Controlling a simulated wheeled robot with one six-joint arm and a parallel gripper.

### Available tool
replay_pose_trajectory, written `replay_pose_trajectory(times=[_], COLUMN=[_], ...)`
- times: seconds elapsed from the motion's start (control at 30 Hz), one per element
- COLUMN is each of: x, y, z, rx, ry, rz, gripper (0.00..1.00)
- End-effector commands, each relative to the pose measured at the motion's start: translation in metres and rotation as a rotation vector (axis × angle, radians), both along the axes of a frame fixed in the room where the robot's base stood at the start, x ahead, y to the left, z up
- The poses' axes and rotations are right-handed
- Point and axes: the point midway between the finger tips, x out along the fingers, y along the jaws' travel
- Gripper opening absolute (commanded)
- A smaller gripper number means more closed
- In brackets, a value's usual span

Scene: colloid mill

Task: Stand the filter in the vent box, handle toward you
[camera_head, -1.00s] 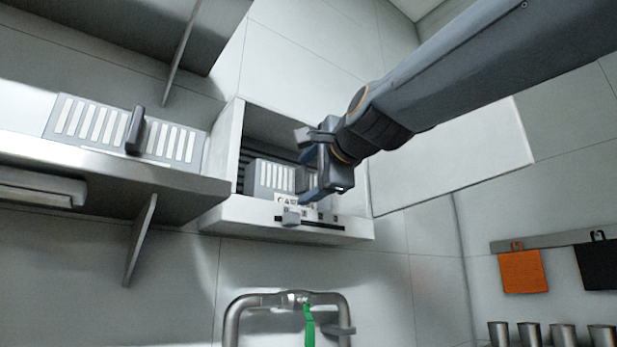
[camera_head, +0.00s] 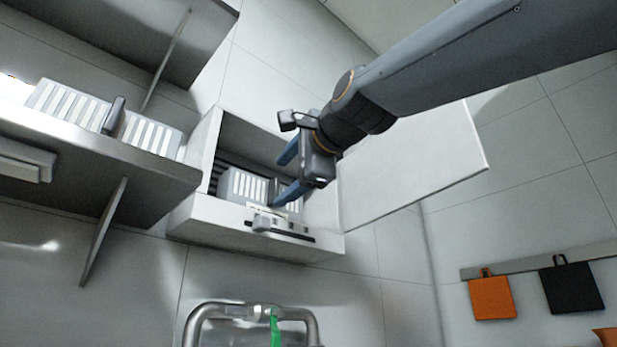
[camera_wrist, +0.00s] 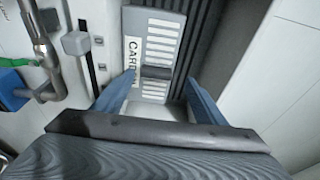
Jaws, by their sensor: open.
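A light grey filter (camera_head: 240,185) with rows of pale slots and a dark handle stands inside the open vent box (camera_head: 255,237) on the wall. Its slotted face and handle (camera_wrist: 156,72) face my gripper in the wrist view. A label reading "CARD", partly cut off, lies along the filter's left edge there. My gripper (camera_head: 287,172) is open at the box's mouth. Its blue fingers lie on either side of the handle in the wrist view (camera_wrist: 160,82), with no visible contact. In the head view the fingers hide part of the filter.
A second slotted filter (camera_head: 68,105) with a dark handle stands on the shelf (camera_head: 120,160) at left. The box's open door (camera_head: 410,170) is at right. A slider (camera_head: 263,223) sits on the box's front. A metal pipe handle (camera_head: 235,308) with a green tag is below.

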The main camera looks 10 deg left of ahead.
Motion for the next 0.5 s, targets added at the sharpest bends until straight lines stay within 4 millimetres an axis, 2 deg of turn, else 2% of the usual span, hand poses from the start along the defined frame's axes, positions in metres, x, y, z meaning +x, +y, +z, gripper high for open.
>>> replay_pose_trajectory(times=[0.5], x=[-0.011], y=[-0.015], z=[-0.006], rx=[0.005], ry=[0.002], rz=[-0.02], gripper=[0.65])
